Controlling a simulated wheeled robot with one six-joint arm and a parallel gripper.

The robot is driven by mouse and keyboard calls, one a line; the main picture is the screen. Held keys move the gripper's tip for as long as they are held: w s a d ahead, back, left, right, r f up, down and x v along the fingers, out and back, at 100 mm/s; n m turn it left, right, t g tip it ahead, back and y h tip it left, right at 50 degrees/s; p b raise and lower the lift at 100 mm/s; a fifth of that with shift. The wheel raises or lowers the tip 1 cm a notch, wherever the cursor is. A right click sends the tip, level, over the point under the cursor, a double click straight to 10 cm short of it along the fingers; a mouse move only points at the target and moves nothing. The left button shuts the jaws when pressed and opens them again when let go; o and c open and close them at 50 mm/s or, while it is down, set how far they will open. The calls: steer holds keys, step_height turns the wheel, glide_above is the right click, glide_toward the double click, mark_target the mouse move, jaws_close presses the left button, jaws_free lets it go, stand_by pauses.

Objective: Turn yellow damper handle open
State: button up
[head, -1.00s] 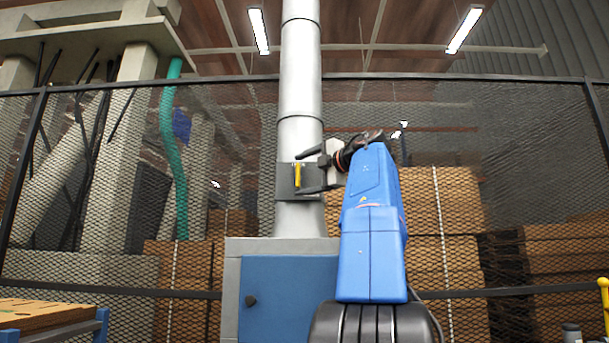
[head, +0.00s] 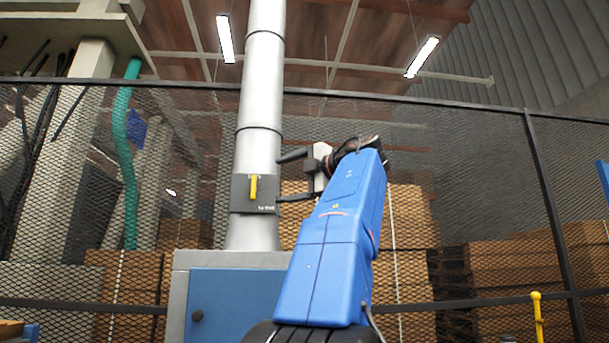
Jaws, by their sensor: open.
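The yellow damper handle (head: 253,188) hangs roughly vertical on a dark plate (head: 240,205) fixed to the grey duct pipe (head: 259,140), left of centre in the head view. The plate has small lettering that is too small to read. My gripper (head: 281,178) is open, its two dark fingers pointing left, one above the other. The fingertips are just right of the handle in the picture. Nothing shows between the fingers, and the handle appears clear of them. Exact depth between them cannot be told.
A grey cabinet with a blue door (head: 235,305) stands below the pipe. A black mesh fence (head: 460,200) runs behind, with stacked brown boxes (head: 405,225) beyond it. A yellow post (head: 537,315) stands at the lower right. A green hose (head: 125,170) hangs at left.

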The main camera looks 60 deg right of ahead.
steer(key=s, duration=0.7)
steer(key=shift+a, duration=0.3)
steer(key=shift+r, duration=0.1)
stand_by(0.3)
